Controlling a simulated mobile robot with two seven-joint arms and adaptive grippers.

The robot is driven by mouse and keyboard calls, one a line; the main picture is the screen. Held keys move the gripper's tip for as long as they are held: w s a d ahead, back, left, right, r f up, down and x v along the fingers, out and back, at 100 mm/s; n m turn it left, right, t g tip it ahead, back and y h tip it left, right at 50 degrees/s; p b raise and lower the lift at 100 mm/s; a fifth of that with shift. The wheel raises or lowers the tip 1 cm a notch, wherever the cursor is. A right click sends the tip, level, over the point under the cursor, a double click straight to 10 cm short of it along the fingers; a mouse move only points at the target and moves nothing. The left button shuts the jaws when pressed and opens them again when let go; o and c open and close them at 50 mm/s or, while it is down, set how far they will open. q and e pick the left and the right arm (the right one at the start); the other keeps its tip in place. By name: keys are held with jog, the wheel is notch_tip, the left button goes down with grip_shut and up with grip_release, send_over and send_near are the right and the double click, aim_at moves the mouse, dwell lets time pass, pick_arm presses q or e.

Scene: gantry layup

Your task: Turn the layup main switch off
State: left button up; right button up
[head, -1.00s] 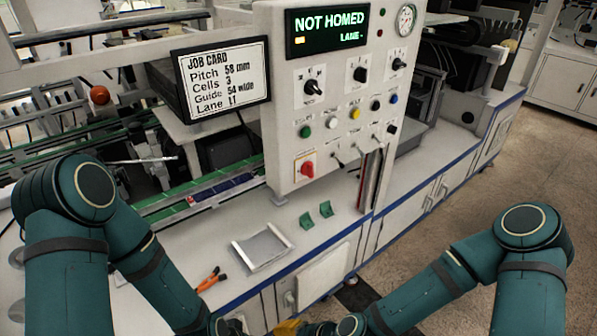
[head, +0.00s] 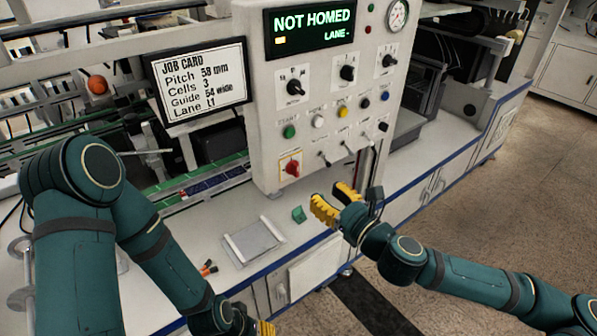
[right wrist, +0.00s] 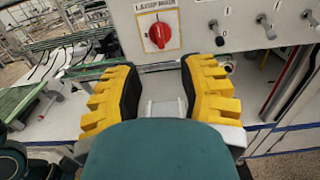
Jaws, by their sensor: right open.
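The main switch (head: 291,167) is a red rotary knob on a light plate at the lower left of the white control panel. My right gripper (head: 334,200) is open and empty, below and to the right of the knob. In the wrist view its yellow fingers (right wrist: 158,82) stand wide apart, with the knob beyond and between them. My left gripper (head: 262,328) is mostly cut off at the bottom edge.
The control panel (head: 262,100) carries other knobs, coloured buttons and several toggles near the switch. Its display (head: 312,26) reads NOT HOMED. A job card screen (head: 198,80) stands left.

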aim_at(298, 171)
jog(key=b+x, duration=0.1)
jog(key=x, duration=0.9)
jog(key=shift+w+a, duration=0.25)
jog(key=shift+w, duration=0.05)
grip_shut()
